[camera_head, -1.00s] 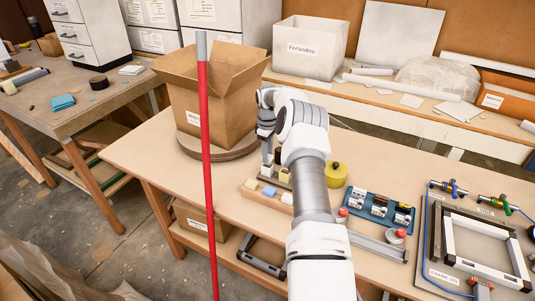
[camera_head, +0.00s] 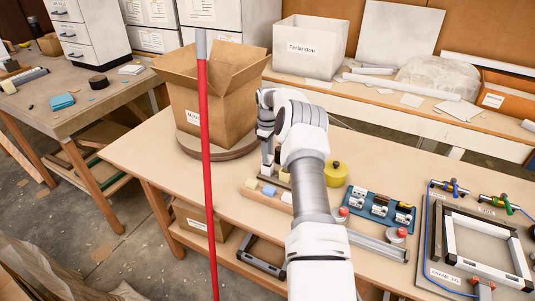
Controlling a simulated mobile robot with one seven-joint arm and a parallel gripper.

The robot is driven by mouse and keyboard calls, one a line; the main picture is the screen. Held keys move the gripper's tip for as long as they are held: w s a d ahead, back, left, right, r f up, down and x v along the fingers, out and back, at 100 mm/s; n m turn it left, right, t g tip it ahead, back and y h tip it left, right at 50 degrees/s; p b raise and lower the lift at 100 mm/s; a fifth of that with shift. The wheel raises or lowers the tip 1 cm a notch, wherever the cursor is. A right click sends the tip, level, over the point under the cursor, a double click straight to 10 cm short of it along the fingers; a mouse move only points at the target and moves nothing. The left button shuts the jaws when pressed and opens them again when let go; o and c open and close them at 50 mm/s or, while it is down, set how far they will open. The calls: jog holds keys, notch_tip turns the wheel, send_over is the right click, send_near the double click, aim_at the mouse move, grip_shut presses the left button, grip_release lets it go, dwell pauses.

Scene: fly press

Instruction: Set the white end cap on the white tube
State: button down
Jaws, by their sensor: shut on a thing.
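My gripper (camera_head: 267,164) points down above the near-left part of the middle table, just behind a wooden holder (camera_head: 262,201). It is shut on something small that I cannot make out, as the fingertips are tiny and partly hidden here. The holder carries a row of short pieces: a pale yellow one (camera_head: 251,184), a blue one (camera_head: 269,191) and a white one (camera_head: 287,198). The white piece stands at the right end, close to my forearm. I cannot tell from this view whether it is the white tube or the white end cap.
A cardboard box (camera_head: 215,107) stands open on a round board behind my gripper. A red pole (camera_head: 207,150) crosses the view in front. A yellow round container (camera_head: 336,174), a blue tray (camera_head: 365,205) and a frame fixture (camera_head: 450,235) lie to the right of my arm.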

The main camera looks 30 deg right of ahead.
jog(key=shift+f+b, duration=0.55)
dwell(0.8)
jog(key=shift+c, duration=1.5)
grip_release()
jog(key=shift+r, duration=0.1)
jog(key=shift+r+p, duration=1.8)
jog(key=shift+r, duration=1.65)
